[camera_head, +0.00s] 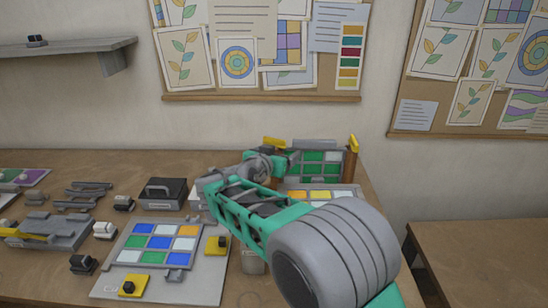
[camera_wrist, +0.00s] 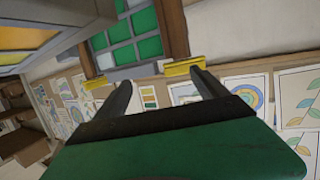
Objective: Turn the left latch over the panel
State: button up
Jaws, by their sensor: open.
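The upright panel (camera_head: 312,168) of green and pale panes stands in a wooden frame at the back right of the bench. It also shows in the wrist view (camera_wrist: 122,32), which looks upside down. The left latch (camera_head: 275,143) is yellow, at the frame's upper left; in the wrist view (camera_wrist: 184,67) it is close to the right-hand fingertip. I cannot tell whether they touch. The right latch (camera_head: 353,144) is yellow, atop the right post, and appears at left in the wrist view (camera_wrist: 95,82). My gripper (camera_wrist: 160,78) is open and empty, its fingers pointing toward the frame's top.
My arm hides part of the bench before the frame. A flat board (camera_head: 215,282) with coloured panes and yellow-based latches lies in front left. A black box (camera_head: 163,193) and grey parts are further left. Pinboards hang on the wall behind. Another table (camera_head: 480,250) is at right.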

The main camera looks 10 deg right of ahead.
aim_at(274, 140)
jog(key=shift+o, duration=0.8)
jog(key=a, duration=0.1)
jog(key=w+a+t+h, duration=0.1)
jog(key=w+a+t+b, duration=0.1)
jog(key=a, duration=0.1)
jog(key=shift+w+f+h, duration=0.15)
jog(key=shift+f+h, duration=0.15)
jog(key=shift+f, duration=0.1)
jog(key=x, duration=0.2)
jog(key=p+x, duration=0.1)
jog(key=x, duration=0.2)
jog(key=r+p+x, duration=0.1)
jog(key=x, duration=0.2)
jog(key=shift+c, duration=0.4)
jog(key=c, duration=1.3)
